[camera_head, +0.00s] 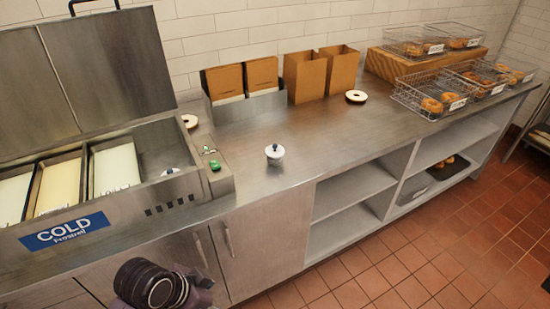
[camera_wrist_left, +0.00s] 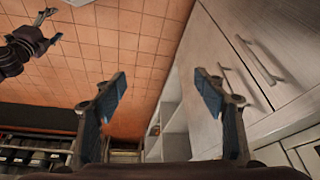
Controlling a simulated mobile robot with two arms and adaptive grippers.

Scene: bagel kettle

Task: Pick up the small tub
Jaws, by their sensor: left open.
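A small white tub (camera_head: 275,155) with a dark knob-like top stands upright on the steel counter, right of the cold unit. A similar small white object (camera_head: 170,172) sits partly hidden inside the cold unit. A dark rounded part of my arm shows at the bottom of the head view, below the counter edge and apart from the tub. In the left wrist view my left gripper (camera_wrist_left: 160,92) is open and empty, with floor and cabinet fronts beyond it. Another dark arm with a small gripper (camera_wrist_left: 47,30), apparently my right, shows at the upper left; its jaws are unclear.
The cold unit (camera_head: 66,229) with its raised lid and several bins fills the left. Brown boxes (camera_head: 305,77) stand at the back. Wire baskets of bagels (camera_head: 428,96) are at the right. Bagel halves lie near the back. The counter (camera_head: 335,128) around the tub is clear.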

